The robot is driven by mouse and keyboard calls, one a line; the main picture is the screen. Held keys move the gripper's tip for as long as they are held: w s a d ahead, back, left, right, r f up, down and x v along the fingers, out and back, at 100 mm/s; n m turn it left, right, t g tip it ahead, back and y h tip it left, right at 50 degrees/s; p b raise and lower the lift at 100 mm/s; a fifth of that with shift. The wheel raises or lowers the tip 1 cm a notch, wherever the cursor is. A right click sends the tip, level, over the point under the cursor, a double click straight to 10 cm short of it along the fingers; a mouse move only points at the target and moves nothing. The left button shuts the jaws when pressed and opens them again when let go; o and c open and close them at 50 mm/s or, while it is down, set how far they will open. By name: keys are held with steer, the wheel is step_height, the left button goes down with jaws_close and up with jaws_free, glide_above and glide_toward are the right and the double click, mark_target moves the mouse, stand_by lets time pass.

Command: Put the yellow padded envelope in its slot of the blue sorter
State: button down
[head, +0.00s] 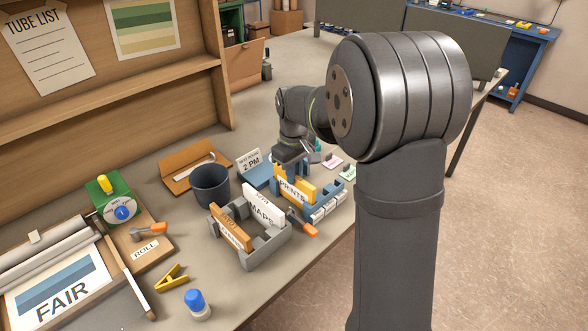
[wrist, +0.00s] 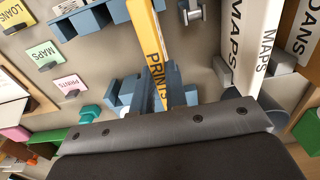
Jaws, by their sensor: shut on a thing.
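The yellow padded envelope (head: 298,189), marked PRINTS, is upright in my gripper (head: 291,158). In the wrist view the envelope (wrist: 147,40) runs up between the blue-grey fingers of my gripper (wrist: 153,93), which are shut on it. In the head view the envelope overlaps the blue sorter (head: 325,206); I cannot tell how far down it stands in a slot. Part of the blue sorter (wrist: 92,18) shows at the top of the wrist view. My arm hides some of the sorter's far side.
A grey sorter (head: 262,250) beside it holds a white MAPS envelope (head: 263,205) and an orange one (head: 230,227). A dark cup (head: 210,186) stands behind. An orange-handled tool (head: 304,230) lies between the sorters. Small LOANS, MAPS and PRINTS cards (wrist: 45,53) stand nearby.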

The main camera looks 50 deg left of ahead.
steer(key=shift+f, duration=0.3)
steer(key=c, duration=1.4)
jaws_free()
steer(key=shift+o, duration=0.2)
steer(key=shift+r, duration=3.5)
step_height(320, 180, up, 17)
steer(key=shift+r, duration=0.2)
steer(key=shift+f, duration=0.1)
